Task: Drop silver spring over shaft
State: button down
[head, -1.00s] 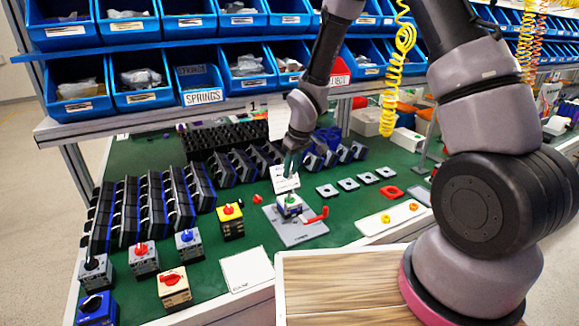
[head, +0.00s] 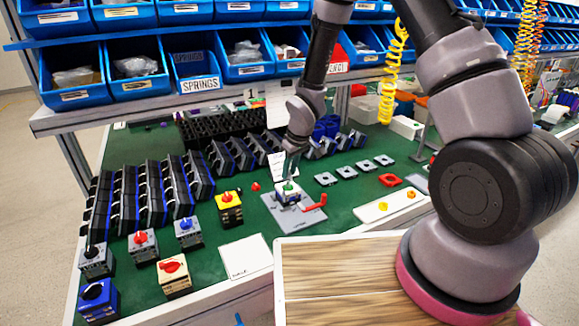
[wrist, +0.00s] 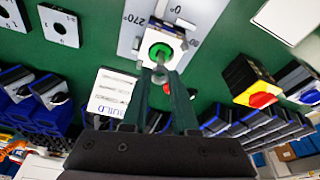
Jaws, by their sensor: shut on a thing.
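My gripper (wrist: 160,80) points at the switch, its fingers close together on a small grey piece (wrist: 160,72) that looks like the silver spring. In the head view my gripper (head: 290,174) is just above the switch. In the wrist view the switch's green ring (wrist: 160,50) shows right beyond the fingertips. The shaft is mostly hidden, and I cannot tell whether the spring touches it.
A yellow switch box (head: 230,209) stands to the left, and a white card (head: 245,257) lies in front. Several square plates (head: 347,171) and a red part (head: 389,180) lie to the right. Blue bins (head: 199,70), one labelled SPRINGS, hang above the back.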

jog(key=shift+f, duration=0.15)
dwell(0.5)
jog(key=shift+f, duration=1)
jog(key=c, duration=0.6)
grip_release()
